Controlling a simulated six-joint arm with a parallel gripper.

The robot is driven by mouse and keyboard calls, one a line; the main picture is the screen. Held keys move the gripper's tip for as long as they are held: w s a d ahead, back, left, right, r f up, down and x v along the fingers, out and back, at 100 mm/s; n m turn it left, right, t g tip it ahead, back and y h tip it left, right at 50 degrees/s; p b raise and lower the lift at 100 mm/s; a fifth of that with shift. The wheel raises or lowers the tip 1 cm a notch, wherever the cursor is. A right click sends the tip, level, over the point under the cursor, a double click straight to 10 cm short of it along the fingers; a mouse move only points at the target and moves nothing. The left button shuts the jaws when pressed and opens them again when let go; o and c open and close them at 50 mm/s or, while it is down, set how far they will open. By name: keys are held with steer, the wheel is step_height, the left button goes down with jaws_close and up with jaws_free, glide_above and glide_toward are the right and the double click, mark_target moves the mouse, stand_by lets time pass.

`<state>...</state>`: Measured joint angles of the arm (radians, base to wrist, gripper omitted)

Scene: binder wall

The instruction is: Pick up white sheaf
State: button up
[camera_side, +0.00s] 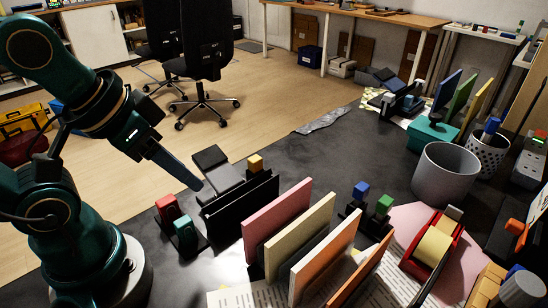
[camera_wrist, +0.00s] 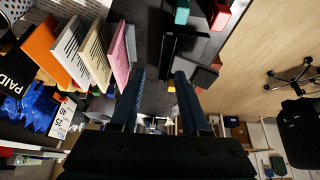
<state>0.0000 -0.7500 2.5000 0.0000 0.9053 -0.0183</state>
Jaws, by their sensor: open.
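Several upright sheaves stand in a row on the dark table: pink (camera_side: 276,220), cream (camera_side: 300,233), a pale one with a peach-tinted face (camera_side: 324,256), and orange (camera_side: 366,268). The pale one looks like the white sheaf; in the wrist view a white sheaf with dark printed lines (camera_wrist: 71,50) stands between the cream and orange ones. My gripper (camera_side: 197,186) is in the air left of the row, above the table's edge, pointing down and right. In the wrist view my gripper (camera_wrist: 160,78) has its two fingers apart with nothing between them.
Black upright panels (camera_side: 238,205) stand between my gripper and the sheaves. Red (camera_side: 168,208) and green (camera_side: 186,230) blocks stand near my arm. A grey bin (camera_side: 445,175) and a red tape dispenser (camera_side: 432,250) are at the right.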

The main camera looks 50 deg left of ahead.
steer(key=w+d+r+n, duration=0.1)
steer(key=w+r+n, duration=0.15)
steer(key=r, duration=0.25)
steer(key=m+g, duration=0.1)
steer(key=g, duration=0.3)
glide_toward(330, 237)
steer(key=w+a, duration=0.2)
steer(key=a, duration=0.4)
steer(key=shift+m+g, duration=0.8)
steer(key=shift+m, duration=0.05)
steer(key=d+f, duration=0.6)
steer(key=shift+s+f, duration=0.15)
steer(key=shift+s, duration=0.15)
steer(key=shift+f, duration=2.45)
steer(key=shift+f, duration=0.25)
steer(key=shift+c, duration=0.3)
jaws_close()
